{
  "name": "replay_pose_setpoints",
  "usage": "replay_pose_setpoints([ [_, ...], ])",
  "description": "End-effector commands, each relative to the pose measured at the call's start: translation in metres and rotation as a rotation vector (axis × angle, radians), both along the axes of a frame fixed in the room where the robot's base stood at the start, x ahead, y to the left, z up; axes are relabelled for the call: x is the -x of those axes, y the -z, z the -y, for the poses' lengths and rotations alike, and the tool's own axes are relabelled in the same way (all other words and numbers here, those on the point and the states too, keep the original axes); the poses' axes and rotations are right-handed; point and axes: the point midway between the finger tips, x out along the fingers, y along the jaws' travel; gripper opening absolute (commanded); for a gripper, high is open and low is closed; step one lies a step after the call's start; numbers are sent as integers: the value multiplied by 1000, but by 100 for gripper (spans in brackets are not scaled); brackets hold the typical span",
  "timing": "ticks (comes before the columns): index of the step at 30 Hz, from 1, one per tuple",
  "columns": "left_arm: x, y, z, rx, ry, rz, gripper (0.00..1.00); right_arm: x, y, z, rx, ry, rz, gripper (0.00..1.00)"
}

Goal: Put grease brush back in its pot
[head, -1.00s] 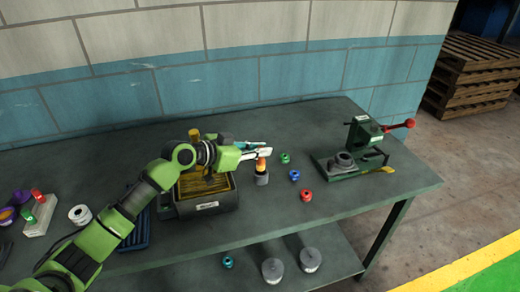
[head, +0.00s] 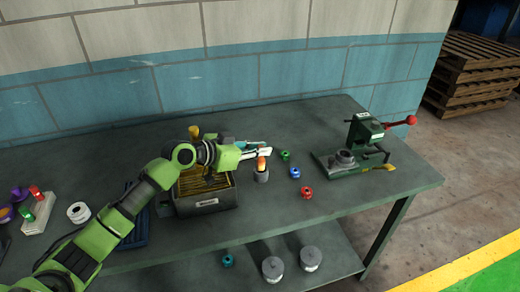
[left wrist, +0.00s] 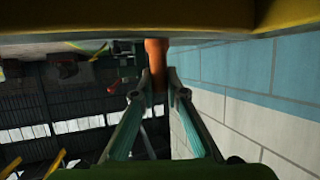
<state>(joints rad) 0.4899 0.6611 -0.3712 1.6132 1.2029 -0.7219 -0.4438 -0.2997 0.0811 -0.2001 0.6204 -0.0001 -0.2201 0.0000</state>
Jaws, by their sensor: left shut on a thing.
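The grease brush (head: 261,163) shows as a short orange-yellow handle, upright, over the small grey pot (head: 261,177) on the bench. Its lower end meets the pot's mouth; the bristles are hidden, and I cannot tell how deep they sit. My left gripper (head: 264,151) is shut on the brush at the upper handle, just above the pot. In the left wrist view the orange handle (left wrist: 155,52) stands between the two fingertips (left wrist: 158,85). My right gripper is not in view.
A dark tray with a yellow grate (head: 222,187) stands left of the pot. Green, blue and red small parts (head: 295,173) lie to the right. A green clamp fixture (head: 358,150) with a red-knobbed lever stands farther right. The bench's front right (head: 350,195) is clear.

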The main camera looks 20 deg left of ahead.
Motion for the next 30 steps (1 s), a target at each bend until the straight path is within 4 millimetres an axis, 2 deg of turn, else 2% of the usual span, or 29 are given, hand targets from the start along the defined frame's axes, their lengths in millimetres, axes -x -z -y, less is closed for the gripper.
replay_pose_setpoints([
  [18, 0, 8, 0, 1, 0, 1, 0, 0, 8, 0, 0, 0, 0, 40],
  [30, 0, 0, 0, 0, 0, 0, 0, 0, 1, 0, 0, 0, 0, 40],
])
